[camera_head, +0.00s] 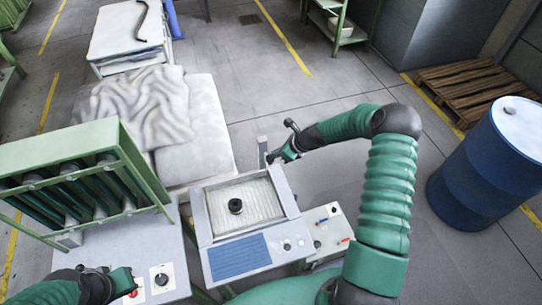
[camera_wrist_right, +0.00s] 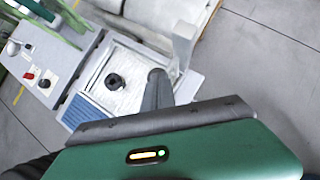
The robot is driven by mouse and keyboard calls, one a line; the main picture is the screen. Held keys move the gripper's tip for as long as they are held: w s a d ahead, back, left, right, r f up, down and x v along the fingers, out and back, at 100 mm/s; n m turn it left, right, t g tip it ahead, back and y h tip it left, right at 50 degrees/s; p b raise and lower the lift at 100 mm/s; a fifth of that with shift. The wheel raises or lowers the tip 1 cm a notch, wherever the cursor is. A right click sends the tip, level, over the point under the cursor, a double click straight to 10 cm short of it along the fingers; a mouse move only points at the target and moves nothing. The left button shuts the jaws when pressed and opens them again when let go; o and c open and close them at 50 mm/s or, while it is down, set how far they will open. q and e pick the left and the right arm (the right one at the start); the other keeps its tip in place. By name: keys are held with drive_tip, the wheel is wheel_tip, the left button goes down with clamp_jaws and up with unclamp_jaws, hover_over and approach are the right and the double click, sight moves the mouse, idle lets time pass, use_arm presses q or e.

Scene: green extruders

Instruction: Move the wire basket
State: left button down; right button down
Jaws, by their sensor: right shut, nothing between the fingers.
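I cannot make out a wire basket in either view. My right gripper (camera_head: 276,155) is shut and empty, just beyond the back right corner of a grey machine (camera_head: 203,220) with a recessed pale bed (camera_head: 260,200). A black ring-shaped part (camera_head: 235,206) lies on that bed. It also shows in the right wrist view (camera_wrist_right: 113,81), where my dark fingers (camera_wrist_right: 156,78) appear beside a light grey upright post (camera_wrist_right: 183,48). My left gripper (camera_head: 122,283) is low at the left, near a control panel; its fingers are not clear.
A green rack (camera_head: 70,140) with dark rollers stands at the left. A pale table with a crumpled cloth (camera_head: 140,105) is behind the machine. A blue drum (camera_head: 490,165) and wooden pallets (camera_head: 470,90) stand at the right. Grey floor (camera_head: 270,100) between is clear.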

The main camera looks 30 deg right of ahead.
drive_tip(key=s+d+f+b, duration=0.1)
drive_tip(key=s+f+b, duration=0.2)
drive_tip(key=f, duration=0.4)
drive_tip(key=shift+b, duration=0.8)
drive_tip(key=b+v, duration=0.2)
drive_tip(key=v, duration=1.5)
drive_tip(key=shift+d+b, duration=0.15)
drive_tip(key=shift+b, duration=0.2)
drive_tip(key=shift+f, duration=0.15)
